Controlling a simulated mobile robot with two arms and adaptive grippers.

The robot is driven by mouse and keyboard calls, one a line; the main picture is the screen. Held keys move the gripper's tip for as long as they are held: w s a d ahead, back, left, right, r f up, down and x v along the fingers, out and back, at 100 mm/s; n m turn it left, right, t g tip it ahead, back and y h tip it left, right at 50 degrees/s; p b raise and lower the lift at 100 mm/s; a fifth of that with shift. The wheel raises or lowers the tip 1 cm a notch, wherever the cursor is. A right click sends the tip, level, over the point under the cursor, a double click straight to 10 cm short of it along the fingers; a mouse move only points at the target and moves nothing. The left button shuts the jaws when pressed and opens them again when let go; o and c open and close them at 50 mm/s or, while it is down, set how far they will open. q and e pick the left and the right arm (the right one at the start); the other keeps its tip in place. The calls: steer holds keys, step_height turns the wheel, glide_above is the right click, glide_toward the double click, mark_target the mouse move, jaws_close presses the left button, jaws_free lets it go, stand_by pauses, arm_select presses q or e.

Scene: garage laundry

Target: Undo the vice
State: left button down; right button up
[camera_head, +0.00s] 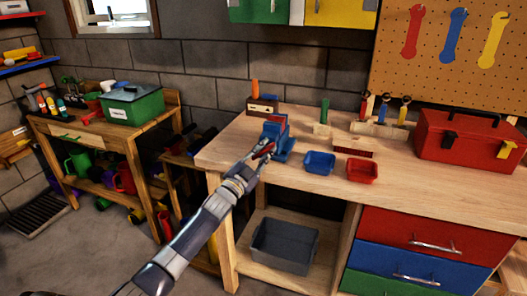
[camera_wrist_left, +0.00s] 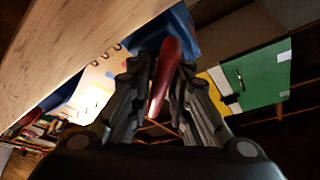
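The blue vice (camera_head: 281,135) stands at the left front corner of the wooden workbench, and its blue body also shows behind the fingers in the left wrist view (camera_wrist_left: 183,28). Its red handle (camera_head: 264,151) points toward me. My left gripper (camera_head: 259,158) reaches up to the vice from the front. In the left wrist view the red handle (camera_wrist_left: 167,75) lies between the two dark fingers (camera_wrist_left: 165,80), which are closed in on both its sides. The vice's jaws are too small to tell how far apart they are. My right gripper is not in view.
On the workbench (camera_head: 232,151), a blue bin (camera_head: 320,162) and a red bin (camera_head: 362,171) sit right of the vice. A red toolbox (camera_head: 463,142) stands farther right. A grey crate (camera_head: 284,247) is on the shelf below. A green box (camera_head: 132,106) stands on the left table.

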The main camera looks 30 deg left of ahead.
arm_select(q)
steer(key=c, duration=1.6)
jaws_free()
steer(key=shift+a+r, duration=0.1)
steer(key=shift+r, duration=0.3)
steer(key=shift+c, duration=0.2)
steer(key=shift+w+f, duration=0.1)
steer(key=shift+f, duration=0.1)
